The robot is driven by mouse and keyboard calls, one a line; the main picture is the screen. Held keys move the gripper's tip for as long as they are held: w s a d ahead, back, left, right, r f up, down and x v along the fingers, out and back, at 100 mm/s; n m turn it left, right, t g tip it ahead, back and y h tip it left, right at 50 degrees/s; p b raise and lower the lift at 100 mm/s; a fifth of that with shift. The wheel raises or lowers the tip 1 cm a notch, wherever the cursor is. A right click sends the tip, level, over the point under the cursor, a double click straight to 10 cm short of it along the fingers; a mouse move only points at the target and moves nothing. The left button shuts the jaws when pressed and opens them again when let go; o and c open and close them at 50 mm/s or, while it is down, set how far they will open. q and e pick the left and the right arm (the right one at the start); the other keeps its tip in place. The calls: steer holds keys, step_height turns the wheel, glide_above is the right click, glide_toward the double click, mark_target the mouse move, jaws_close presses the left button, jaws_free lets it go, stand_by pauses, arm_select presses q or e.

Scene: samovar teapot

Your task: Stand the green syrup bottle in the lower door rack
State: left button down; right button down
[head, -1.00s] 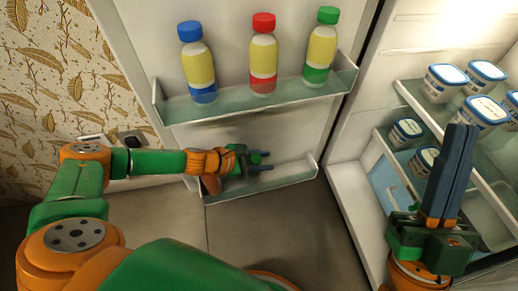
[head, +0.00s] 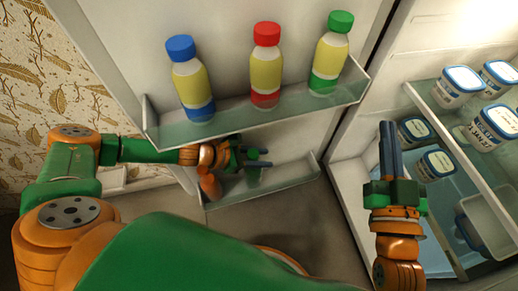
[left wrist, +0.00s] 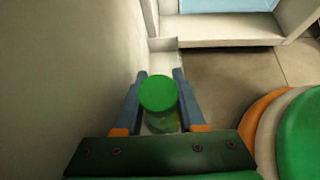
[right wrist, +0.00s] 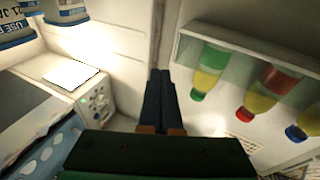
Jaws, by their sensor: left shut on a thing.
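My left gripper (head: 262,158) is at the lower door rack (head: 270,187), its fingers pointing right. In the left wrist view, its fingers (left wrist: 158,88) are on both sides of a green-capped bottle (left wrist: 158,93), the green syrup bottle, and shut on it. Its cap faces that camera. In the head view the gripper mostly hides this bottle, and I cannot tell whether its base touches the rack floor. My right gripper (head: 388,140) is shut and empty, fingers up, in front of the fridge; its closed fingers also show in the right wrist view (right wrist: 160,90).
The upper door rack (head: 230,127) holds a blue-capped bottle (head: 191,80), a red-capped bottle (head: 266,65) and another green-capped bottle (head: 331,53). Several white tubs (head: 458,85) stand on the fridge shelves at right. The lower rack's right end looks clear.

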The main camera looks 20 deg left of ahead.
arm_select(q)
steer(key=shift+r, duration=0.1)
steer(key=shift+w+a+f, duration=0.15)
steer(key=shift+w+f, duration=0.05)
steer(key=shift+s+f+b, duration=0.1)
steer(key=shift+f+b, duration=0.55)
steer(key=shift+b, duration=0.3)
steer(key=c, duration=0.5)
jaws_free()
arm_select(e)
steer(key=s+r+n+t+y, duration=0.1)
steer(key=s+r+t+y, duration=0.2)
steer(key=r+t, duration=0.3)
step_height(320, 180, up, 4)
steer(key=shift+s+a+f+y, duration=0.1)
steer(key=shift+s+a+y, duration=0.2)
steer(key=shift+s, duration=0.3)
